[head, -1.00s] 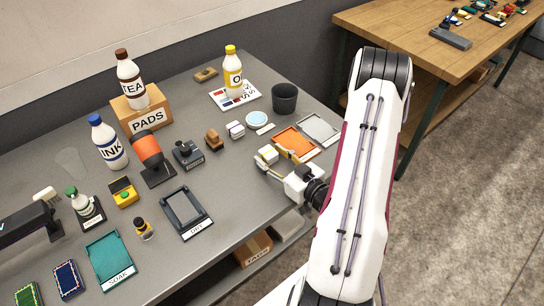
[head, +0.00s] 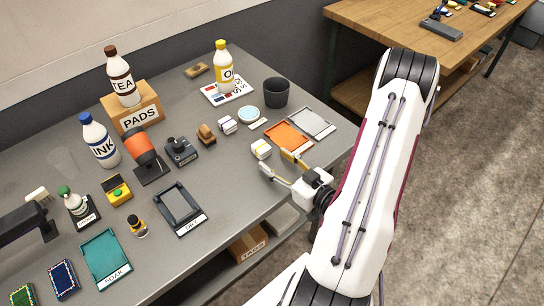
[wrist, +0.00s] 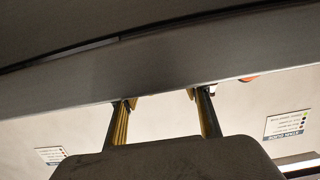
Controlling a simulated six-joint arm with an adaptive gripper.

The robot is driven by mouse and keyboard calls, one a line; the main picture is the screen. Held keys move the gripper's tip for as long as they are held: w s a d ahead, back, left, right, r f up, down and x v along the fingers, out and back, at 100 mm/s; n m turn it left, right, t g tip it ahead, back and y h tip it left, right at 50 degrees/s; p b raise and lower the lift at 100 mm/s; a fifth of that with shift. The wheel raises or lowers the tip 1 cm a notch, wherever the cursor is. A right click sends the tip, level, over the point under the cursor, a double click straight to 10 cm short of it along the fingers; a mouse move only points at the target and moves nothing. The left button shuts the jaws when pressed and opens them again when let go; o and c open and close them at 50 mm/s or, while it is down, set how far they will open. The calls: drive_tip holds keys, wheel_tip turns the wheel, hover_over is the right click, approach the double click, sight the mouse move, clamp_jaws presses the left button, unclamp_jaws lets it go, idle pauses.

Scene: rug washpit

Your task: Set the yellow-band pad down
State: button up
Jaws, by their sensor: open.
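The yellow-band pad (head: 261,149), a small white block with a yellow band, rests on the grey table left of the orange tray (head: 288,138). My gripper (head: 278,163) is open and empty, just to the near right of the pad, with its fingers apart from it. In the wrist view the two spread fingers (wrist: 160,98) have nothing between them, and the pad is not seen there. A second white pad (head: 228,125) stands farther back on the table.
A pale grey tray (head: 312,123) adjoins the orange one. The dry tray (head: 180,207) is to the left. Bare table lies between it and my gripper.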

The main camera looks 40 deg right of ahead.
drive_tip(key=shift+s+r, duration=0.15)
drive_tip(key=shift+s, duration=1)
drive_tip(key=shift+o, duration=1.3)
